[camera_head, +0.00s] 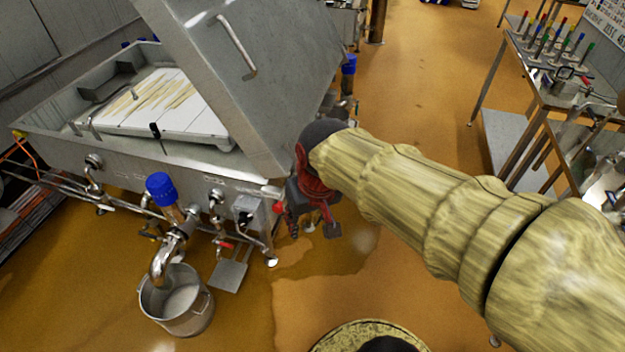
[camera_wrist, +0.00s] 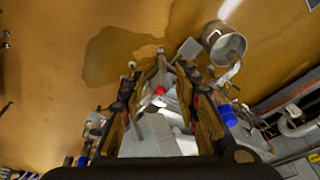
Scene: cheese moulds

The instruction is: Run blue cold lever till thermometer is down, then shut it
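My gripper (camera_head: 311,226) hangs beside the near right corner of the steel vat (camera_head: 110,160). In the wrist view my gripper (camera_wrist: 159,70) has its two fingers apart, with nothing clearly held between them. A red knob (camera_head: 278,208) on a grey fitting is just left of my gripper; a red knob (camera_wrist: 159,90) also shows between the fingers in the wrist view. I cannot make out a blue cold lever. A thin black-topped probe (camera_head: 155,131) stands at the vat's front rim; I cannot tell whether it is the thermometer, and no reading is legible.
A blue-capped valve (camera_head: 160,188) and pipes run along the vat's front. A steel bucket (camera_head: 203,307) stands under the outlet. The vat's raised lid (camera_head: 245,85) is close behind my gripper.

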